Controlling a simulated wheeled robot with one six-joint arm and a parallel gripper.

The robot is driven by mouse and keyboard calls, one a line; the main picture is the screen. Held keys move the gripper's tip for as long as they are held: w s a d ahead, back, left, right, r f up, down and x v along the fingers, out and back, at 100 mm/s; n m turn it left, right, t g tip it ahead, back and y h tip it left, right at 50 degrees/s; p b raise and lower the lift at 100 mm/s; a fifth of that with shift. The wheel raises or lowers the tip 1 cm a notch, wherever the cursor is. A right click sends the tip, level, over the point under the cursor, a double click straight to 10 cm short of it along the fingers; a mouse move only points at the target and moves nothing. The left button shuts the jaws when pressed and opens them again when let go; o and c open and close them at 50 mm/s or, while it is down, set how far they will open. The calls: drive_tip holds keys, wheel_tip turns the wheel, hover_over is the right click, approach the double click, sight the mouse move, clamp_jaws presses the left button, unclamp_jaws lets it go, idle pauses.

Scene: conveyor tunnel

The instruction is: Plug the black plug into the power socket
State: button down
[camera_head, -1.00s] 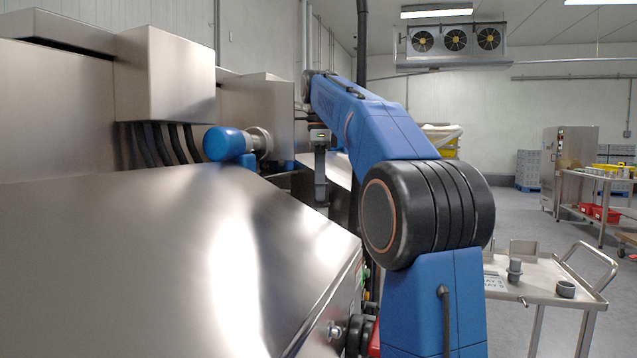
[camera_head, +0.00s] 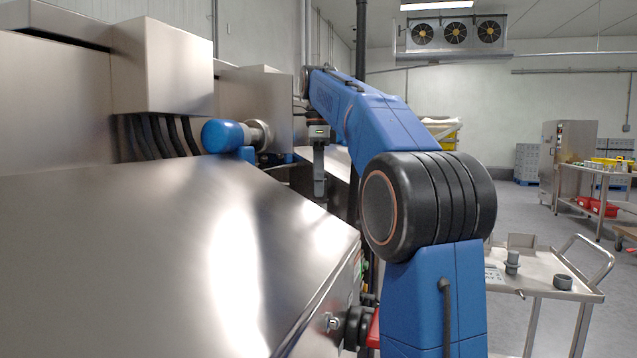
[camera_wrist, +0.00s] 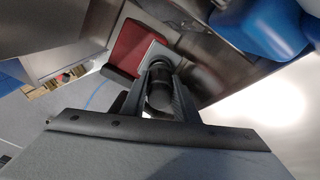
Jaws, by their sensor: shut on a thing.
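The black plug (camera_wrist: 159,88) is a short dark cylinder in the wrist view, gripped between the two fingers of my gripper (camera_wrist: 156,100). Its far end overlaps a grey plate (camera_wrist: 150,46) beside an open red flap (camera_wrist: 130,48), which looks like the power socket. The plug hides the socket's opening, and I cannot tell whether the two touch. In the head view my gripper (camera_head: 319,178) hangs down beyond the steel housing. The plug and socket are not clear there.
A sloped steel housing (camera_head: 180,230) fills the left front, with a blue motor (camera_head: 226,137) behind it. The blue motor also shows close by at the wrist view's upper right (camera_wrist: 262,22). A steel cart (camera_head: 540,282) with grey fittings stands at right, with open floor beyond.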

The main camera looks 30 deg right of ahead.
drive_tip(key=shift+f, duration=1.55)
drive_tip(key=c, duration=1.3)
unclamp_jaws()
